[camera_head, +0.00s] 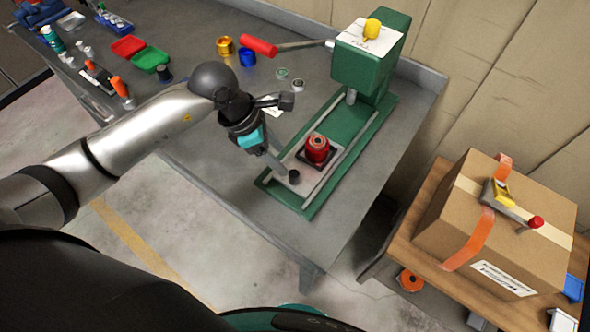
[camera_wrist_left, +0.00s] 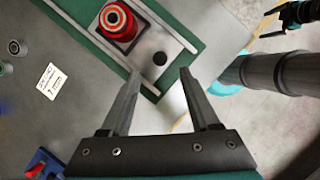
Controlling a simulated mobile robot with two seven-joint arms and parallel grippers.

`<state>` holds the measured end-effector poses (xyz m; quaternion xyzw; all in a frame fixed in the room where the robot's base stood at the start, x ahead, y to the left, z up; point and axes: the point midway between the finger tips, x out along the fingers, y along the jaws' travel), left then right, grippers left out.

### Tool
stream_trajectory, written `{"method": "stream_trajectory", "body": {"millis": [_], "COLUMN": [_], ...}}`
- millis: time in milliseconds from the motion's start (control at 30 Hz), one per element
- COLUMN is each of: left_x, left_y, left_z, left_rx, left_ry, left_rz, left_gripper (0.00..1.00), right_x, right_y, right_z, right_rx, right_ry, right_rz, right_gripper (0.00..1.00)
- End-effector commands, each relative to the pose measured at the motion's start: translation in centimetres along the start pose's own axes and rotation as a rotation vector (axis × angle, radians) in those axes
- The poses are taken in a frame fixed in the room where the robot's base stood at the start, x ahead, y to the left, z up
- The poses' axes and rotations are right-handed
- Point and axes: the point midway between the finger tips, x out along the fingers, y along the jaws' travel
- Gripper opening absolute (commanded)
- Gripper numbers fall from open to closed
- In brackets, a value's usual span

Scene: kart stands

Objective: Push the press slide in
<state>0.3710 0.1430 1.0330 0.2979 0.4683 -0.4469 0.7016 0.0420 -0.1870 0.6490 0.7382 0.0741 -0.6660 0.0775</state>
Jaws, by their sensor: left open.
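The green press (camera_head: 371,65) stands on the grey bench in the head view. Its slide (camera_head: 296,184) is a pale plate on the green base between two rails, drawn out toward the front end. My left gripper (camera_head: 281,171) is open just left of the knob.
The press's red-handled lever (camera_head: 259,46) reaches left over the bench. Yellow and blue cups (camera_head: 247,56) and red and green trays (camera_head: 150,59) stand farther left. A cardboard box (camera_head: 497,222) is at right. A teal-and-black end of my other arm (camera_wrist_left: 288,16) shows small in the left wrist view.

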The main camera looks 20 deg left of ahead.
Motion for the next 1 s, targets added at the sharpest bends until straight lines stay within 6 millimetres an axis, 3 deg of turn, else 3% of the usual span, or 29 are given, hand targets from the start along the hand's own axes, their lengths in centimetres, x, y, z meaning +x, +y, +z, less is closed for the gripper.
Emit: {"method": "stream_trajectory", "body": {"millis": [200, 400, 600, 900, 1000], "left_x": [4.7, 7.6, 8.9, 9.1, 9.1], "left_y": [-0.1, 0.0, 0.0, 0.0, 0.0], "left_z": [0.0, 0.0, 0.0, -0.1, -0.1], "left_rx": [-0.003, -0.001, 0.000, 0.001, 0.000], "left_ry": [0.000, 0.001, 0.002, 0.002, 0.002], "left_rz": [-0.004, -0.001, 0.000, 0.001, 0.000], "left_gripper": [0.62, 0.62, 0.62, 0.62, 0.53], "right_x": [-0.1, 0.0, 0.1, 0.1, 0.1], "right_y": [0.2, 0.1, 0.1, 0.1, 0.1], "right_z": [0.3, 0.7, 0.8, 0.9, 0.9], "right_rx": [-0.001, -0.001, -0.001, -0.001, -0.001], "right_ry": [-0.004, -0.010, -0.012, -0.013, -0.013], "right_rz": [0.002, 0.001, 0.001, 0.001, 0.001], "right_gripper": [1.00, 1.00, 1.00, 1.00, 1.00]}}
